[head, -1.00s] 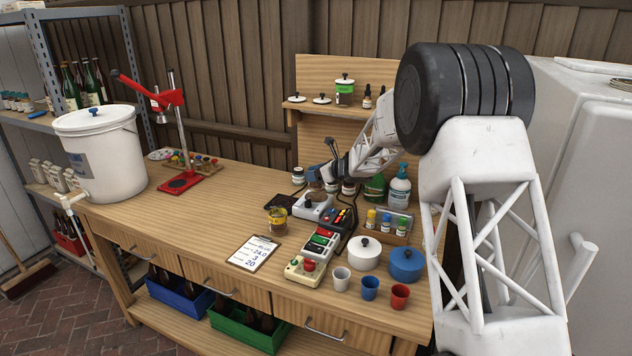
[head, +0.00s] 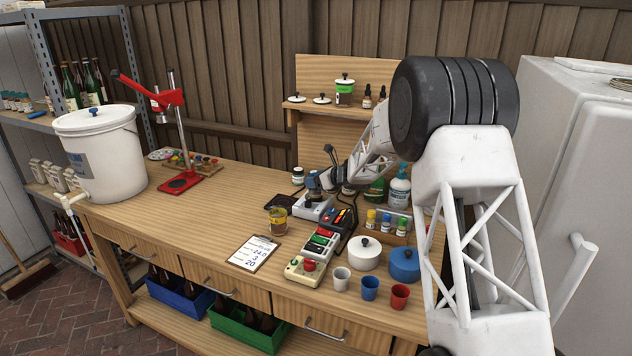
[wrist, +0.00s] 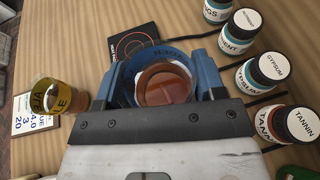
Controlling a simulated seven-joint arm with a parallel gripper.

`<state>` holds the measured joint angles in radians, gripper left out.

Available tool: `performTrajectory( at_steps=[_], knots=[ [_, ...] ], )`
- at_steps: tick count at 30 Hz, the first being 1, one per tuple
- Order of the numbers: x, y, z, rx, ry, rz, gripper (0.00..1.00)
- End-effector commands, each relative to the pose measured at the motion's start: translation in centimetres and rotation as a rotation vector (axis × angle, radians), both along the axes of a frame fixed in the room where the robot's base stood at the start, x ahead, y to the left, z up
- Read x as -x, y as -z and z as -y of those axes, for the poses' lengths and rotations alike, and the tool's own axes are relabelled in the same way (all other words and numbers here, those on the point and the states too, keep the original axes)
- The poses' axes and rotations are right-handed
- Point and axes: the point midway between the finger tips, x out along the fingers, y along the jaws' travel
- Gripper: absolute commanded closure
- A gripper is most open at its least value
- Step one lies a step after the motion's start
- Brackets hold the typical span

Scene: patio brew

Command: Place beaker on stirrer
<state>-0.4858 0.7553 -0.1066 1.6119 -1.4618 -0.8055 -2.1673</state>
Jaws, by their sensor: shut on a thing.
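My gripper (head: 314,187) is over the grey-white stirrer box (head: 311,210) near the middle of the bench. In the wrist view my gripper (wrist: 160,82) has its blue fingers shut on the beaker (wrist: 166,86), a clear round vessel with reddish-brown liquid, seen from above. In the head view my gripper mostly hides the beaker. I cannot tell whether the beaker's base touches the stirrer's top. The stirrer's front and knob side show below my gripper.
A glass of amber liquid (head: 278,221) stands left of the stirrer, near a black pad (wrist: 134,43) with a red ring. Labelled jars (wrist: 265,70) stand close on the right in the wrist view. A clipboard (head: 253,253) lies in front. The bench's left middle is clear.

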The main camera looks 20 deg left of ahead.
Motion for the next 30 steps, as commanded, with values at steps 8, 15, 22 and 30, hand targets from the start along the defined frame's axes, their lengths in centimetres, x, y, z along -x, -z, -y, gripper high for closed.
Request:
performTrajectory(
  at_steps=[8,15,22,30],
  knots=[
    [0.0,0.43,0.0,-0.001,-0.001,0.002,0.67],
    [0.01,0.61,0.0,-0.001,-0.001,0.002,0.67],
    [0.01,0.77,0.0,0.0,0.0,0.001,0.12],
    [0.01,0.75,0.01,0.0,0.0,0.001,0.11]
  ],
)
